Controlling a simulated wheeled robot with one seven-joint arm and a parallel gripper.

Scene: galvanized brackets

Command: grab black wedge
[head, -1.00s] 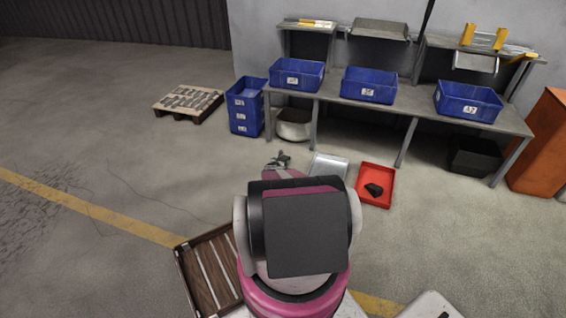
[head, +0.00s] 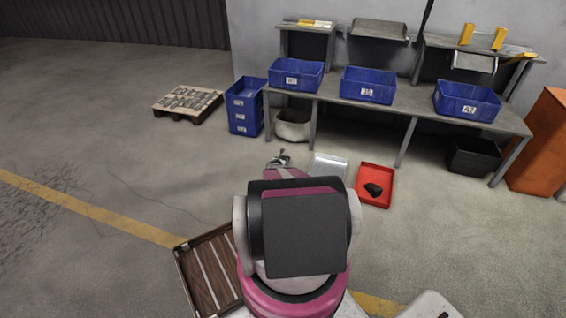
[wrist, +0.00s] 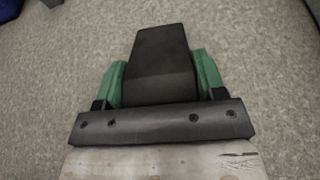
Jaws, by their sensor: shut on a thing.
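The black wedge (wrist: 152,62) fills the space between the green fingers of my gripper (wrist: 158,82) in the wrist view, and the gripper is shut on it. The wedge sticks out past the fingertips. In the head view my gripper (head: 279,158) is small, beyond my own arm, and the wedge in it is hard to make out there. Another dark piece (head: 373,190) lies in a red tray (head: 377,203) on the floor to the right of my arm.
A clear or silvery tray (head: 329,166) lies between my gripper and the red tray. Blue bins (head: 367,86) stand on a grey workbench (head: 420,110) behind. A wooden crate (head: 208,277) is near. Left floor is open.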

